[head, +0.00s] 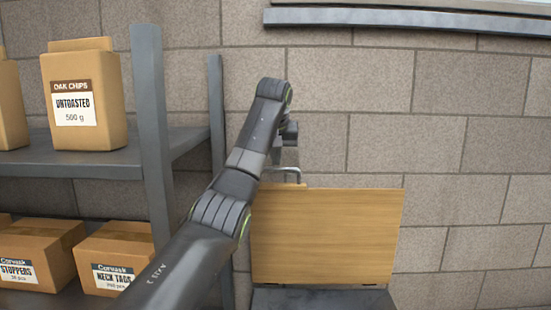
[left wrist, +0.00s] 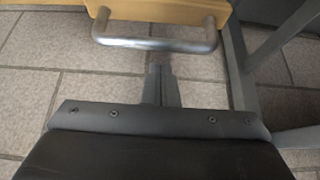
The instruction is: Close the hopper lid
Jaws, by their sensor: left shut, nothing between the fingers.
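The hopper lid (head: 328,237) is a light wooden panel standing raised, nearly upright, against the block wall in the head view. A strip of its wood shows at the top of the left wrist view (left wrist: 180,10). Its grey bar handle (left wrist: 155,43) sticks out from the wood, and also shows at the lid's upper left in the head view (head: 284,171). The dark hopper top (head: 322,298) shows below the lid; its opening is hidden. My left gripper (left wrist: 160,72) is shut and empty, its tips close to the handle; I cannot tell whether they touch. My right gripper is out of view.
A grey shelf rack (head: 155,140) stands left of the lid, close to my left arm. It carries an oak chips bag (head: 83,95) above and cardboard boxes (head: 118,255) below. A grey ledge (head: 400,20) runs along the wall above. The space right of the lid looks clear.

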